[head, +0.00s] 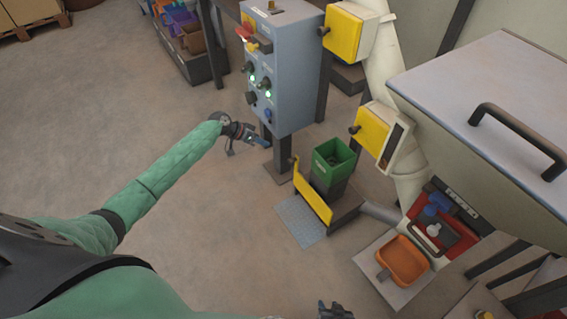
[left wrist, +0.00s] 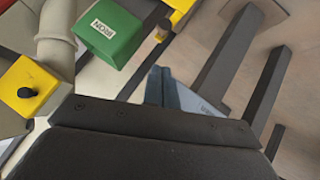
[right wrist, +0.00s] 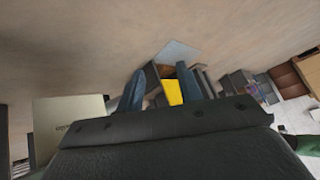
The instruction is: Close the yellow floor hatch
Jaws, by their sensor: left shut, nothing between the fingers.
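The yellow floor hatch (head: 312,192) stands raised as a tilted upright panel beside a grey plate (head: 298,220) on the floor, in front of the green bin. A yellow panel also shows between my right fingers in the right wrist view (right wrist: 173,92). My left gripper (head: 264,142) is shut and empty, up and left of the hatch near the grey control box; its fingertips are together in the left wrist view (left wrist: 168,88). My right gripper (head: 335,311) is at the bottom edge of the head view, far from the hatch; its fingers are apart in the right wrist view (right wrist: 160,82).
The grey control box (head: 284,70) on its post stands behind my left gripper. A green bin (head: 335,160) stands just behind the hatch. An orange tray (head: 403,260) and a large grey cabinet (head: 490,90) with a handle are at the right. The floor left of the hatch is clear.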

